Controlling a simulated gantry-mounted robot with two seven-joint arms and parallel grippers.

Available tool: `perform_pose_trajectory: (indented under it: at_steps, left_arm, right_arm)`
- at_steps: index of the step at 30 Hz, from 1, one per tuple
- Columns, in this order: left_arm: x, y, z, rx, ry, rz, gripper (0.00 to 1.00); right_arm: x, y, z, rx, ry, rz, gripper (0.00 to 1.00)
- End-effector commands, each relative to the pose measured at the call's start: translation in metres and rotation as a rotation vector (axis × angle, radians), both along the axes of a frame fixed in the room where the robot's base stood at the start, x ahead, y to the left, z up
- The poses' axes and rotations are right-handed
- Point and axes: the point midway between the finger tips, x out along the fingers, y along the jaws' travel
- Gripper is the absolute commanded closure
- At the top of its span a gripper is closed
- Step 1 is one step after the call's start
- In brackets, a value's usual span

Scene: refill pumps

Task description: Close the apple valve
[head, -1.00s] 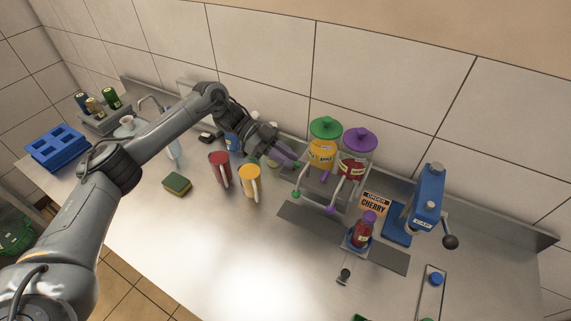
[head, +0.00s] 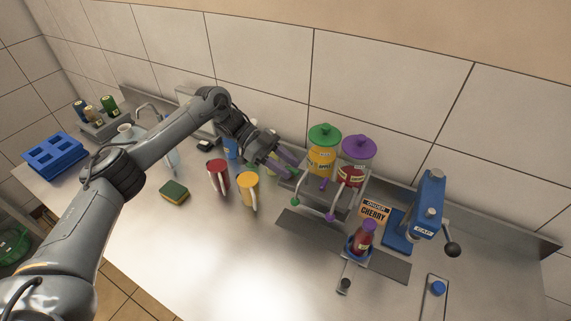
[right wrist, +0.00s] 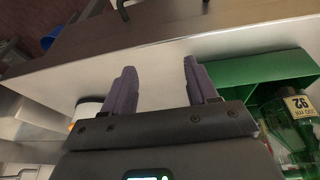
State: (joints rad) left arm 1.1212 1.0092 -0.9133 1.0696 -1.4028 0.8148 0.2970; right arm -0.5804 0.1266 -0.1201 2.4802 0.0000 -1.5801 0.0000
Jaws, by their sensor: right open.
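The apple dispenser (head: 322,160) is a yellow jar with a green lid, on a metal stand near the back wall. A lever with a green ball end (head: 295,202), the apple valve handle, sticks out low at its front left. Beside it is the red cherry dispenser (head: 352,176) with a purple lid and a purple-ended lever (head: 330,216). My left gripper (head: 287,167) is just left of the apple jar, above and behind the green ball; its purple fingers look apart and empty. My right gripper (right wrist: 162,88) is open and empty in the right wrist view.
A red bottle with a purple cap (head: 364,238) stands in a blue holder before an orange CHERRY sign (head: 374,212). A blue capping press (head: 428,205) stands right. Red (head: 218,174) and yellow (head: 247,188) mugs and a sponge (head: 174,191) are left.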

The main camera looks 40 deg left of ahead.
Motion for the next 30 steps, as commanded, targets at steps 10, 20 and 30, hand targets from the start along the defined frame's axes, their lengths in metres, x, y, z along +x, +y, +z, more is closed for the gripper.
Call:
perform_pose_trajectory:
  at_steps: [10, 20, 30]
  left_arm:
    - [-0.001, 0.009, 0.004, 0.001, -0.001, 0.001, 0.61]
    - [-0.007, 0.038, 0.018, 0.002, 0.0, 0.0, 0.61]
    - [-0.013, 0.062, 0.027, 0.001, 0.001, -0.003, 0.61]
  right_arm:
    - [0.0, 0.001, -0.001, 0.003, 0.0, -0.002, 0.42]
    - [0.0, 0.002, 0.0, 0.009, 0.0, -0.006, 0.42]
    - [0.0, 0.002, 0.005, 0.01, 0.001, -0.006, 0.42]
